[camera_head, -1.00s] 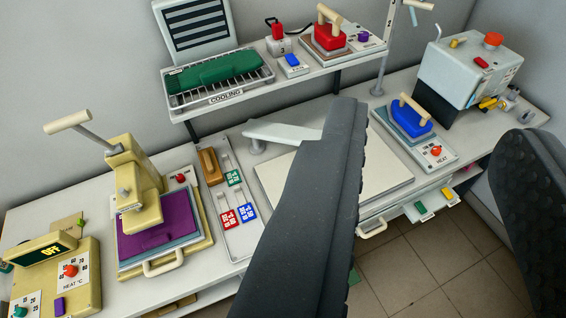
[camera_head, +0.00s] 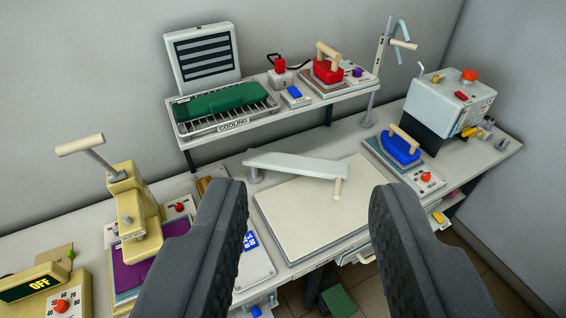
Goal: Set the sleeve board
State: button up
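The sleeve board (camera_head: 290,165) is a narrow pale board on a short grey post at its left end. It sits over the back of a flat cream ironing pad (camera_head: 300,222). A small wooden handle (camera_head: 338,190) hangs at its right end. My gripper (camera_head: 307,188) is open, with one dark finger on each side of the board in the picture. Nothing is held between the fingers, and they look nearer the camera than the board. The left finger hides part of the tag tray.
A blue iron (camera_head: 401,148) stands right of the pad, and a grey machine (camera_head: 455,105) is farther right. A shelf behind carries a cooling rack (camera_head: 228,122) with green cloth and a red iron (camera_head: 328,70). A cream press (camera_head: 130,205) stands left.

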aim_at(338, 172)
jog(key=u, duration=0.05)
jog(key=i, duration=1)
jog(key=u, duration=0.95)
jog(key=k, duration=0.8)
jog(key=z, duration=0.75)
jog(key=i, duration=0.5)
jog(key=u, duration=0.05)
